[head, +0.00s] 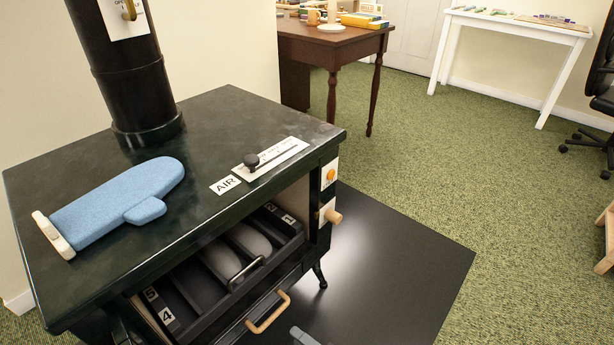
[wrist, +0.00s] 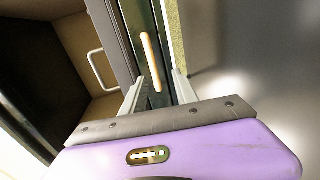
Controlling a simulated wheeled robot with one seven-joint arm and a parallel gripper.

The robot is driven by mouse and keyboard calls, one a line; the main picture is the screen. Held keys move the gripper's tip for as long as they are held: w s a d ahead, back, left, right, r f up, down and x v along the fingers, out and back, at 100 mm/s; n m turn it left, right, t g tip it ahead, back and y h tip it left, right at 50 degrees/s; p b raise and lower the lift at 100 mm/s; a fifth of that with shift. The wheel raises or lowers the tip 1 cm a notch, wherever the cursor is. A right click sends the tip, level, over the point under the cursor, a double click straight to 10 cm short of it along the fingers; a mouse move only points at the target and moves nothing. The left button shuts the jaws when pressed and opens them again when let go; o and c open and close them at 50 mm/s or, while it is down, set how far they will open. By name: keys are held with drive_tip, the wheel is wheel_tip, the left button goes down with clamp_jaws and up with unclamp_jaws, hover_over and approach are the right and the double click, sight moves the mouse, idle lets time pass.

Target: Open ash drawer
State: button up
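A black stove (head: 225,125) fills the left and middle of the head view. Low on its front, a drawer front carries a pale wooden bar handle (head: 268,312), which also shows in the wrist view (wrist: 151,60). My gripper (wrist: 158,78) is open in the wrist view, its two grey fingers spread on either side of the handle's near end. I cannot tell whether they touch it. A grey-blue piece at the bottom edge of the head view seems to be part of my gripper. The drawer's inside is hidden.
Above the handle, a dark tray (head: 187,318) with numbered compartments and a metal handle (head: 247,271) sits in the stove's opening. A blue oven mitt (head: 120,203) lies on top, near the air slider (head: 252,161). A black floor plate (head: 400,255) lies clear to the right.

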drive_tip(key=w+d+r+m+t+h, duration=0.1)
drive_tip(key=d+r+m+t+h, duration=0.2)
drive_tip(key=d+r+m+t, duration=0.6)
drive_tip(key=s+d+r+m+g+h, duration=0.1)
drive_tip(key=s+d+r+m+h, duration=0.2)
drive_tip(key=s+r+m, duration=0.3)
drive_tip(key=s+d+r+m+g+h, duration=0.1)
drive_tip(key=s+d+r+m+h, duration=0.2)
drive_tip(key=s, duration=1.3)
drive_tip(key=s+d+r+m+g+h, duration=0.1)
drive_tip(key=s+d+r+m+h, duration=0.2)
drive_tip(key=s+d+r+m, duration=0.5)
wheel_tip(320, 180, up, 2)
drive_tip(key=s+m, duration=0.2)
drive_tip(key=s, duration=0.1)
drive_tip(key=shift+d+r+g, duration=0.2)
drive_tip(key=shift+d+g, duration=0.05)
drive_tip(key=shift+g, duration=0.15)
drive_tip(key=shift+o, duration=0.2)
wheel_tip(320, 180, up, 33)
drive_tip(key=p, duration=3.3)
drive_tip(key=shift+w, duration=0.25)
drive_tip(key=shift+r, duration=0.1)
